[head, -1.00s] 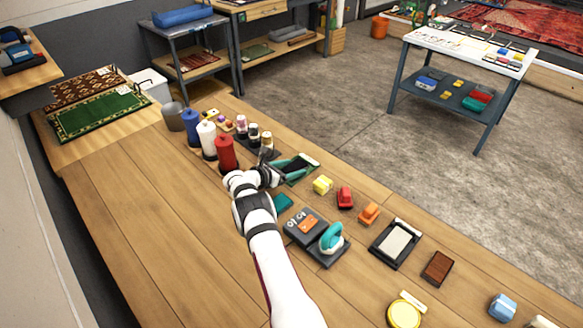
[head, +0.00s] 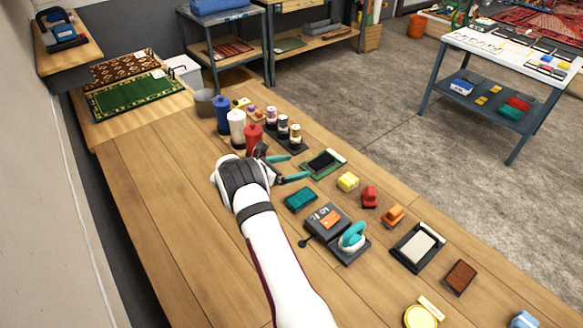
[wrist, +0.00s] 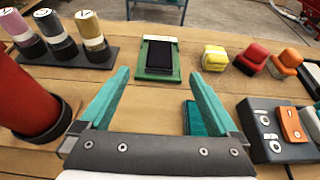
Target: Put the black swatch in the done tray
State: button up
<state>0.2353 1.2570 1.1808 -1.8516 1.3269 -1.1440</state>
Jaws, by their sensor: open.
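The black swatch (wrist: 159,60) lies flat inside the green-rimmed tray (wrist: 142,70), with green showing around it. The tray has a white label strip at its far end, too small to read. In the head view the swatch (head: 322,163) and the tray (head: 308,174) sit on the bench, right of my gripper (head: 289,168). My gripper's teal jaws are open and empty. In the wrist view the gripper (wrist: 157,75) points at the tray's near edge, with a gap between the jaws and the swatch.
A red bottle (head: 253,139) stands close left of my gripper, by a rack of spools (head: 283,127). A teal block (head: 300,199) lies near the jaws. Yellow (head: 348,181), red (head: 369,197) and orange (head: 393,216) blocks lie right. A black tray (head: 403,258) holds a pale swatch.

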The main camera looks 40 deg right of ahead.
jog(key=shift+a+r, duration=0.15)
jog(key=shift+a, duration=0.1)
jog(key=s+a+r+m+g+y, duration=0.2)
jog(key=s+a+r+m+y, duration=0.3)
jog(key=s+a+r+m, duration=0.8)
jog(key=s+a+r+m+t+y, duration=0.1)
jog(key=s+a+r+m+y, duration=0.3)
jog(key=s+a+m+y, duration=0.6)
jog(key=s+a, duration=1.2)
jog(key=shift+s+a+m+t, duration=0.2)
jog(key=shift+s+m+t, duration=0.1)
jog(key=shift+s+t, duration=0.1)
jog(key=shift+w, duration=0.1)
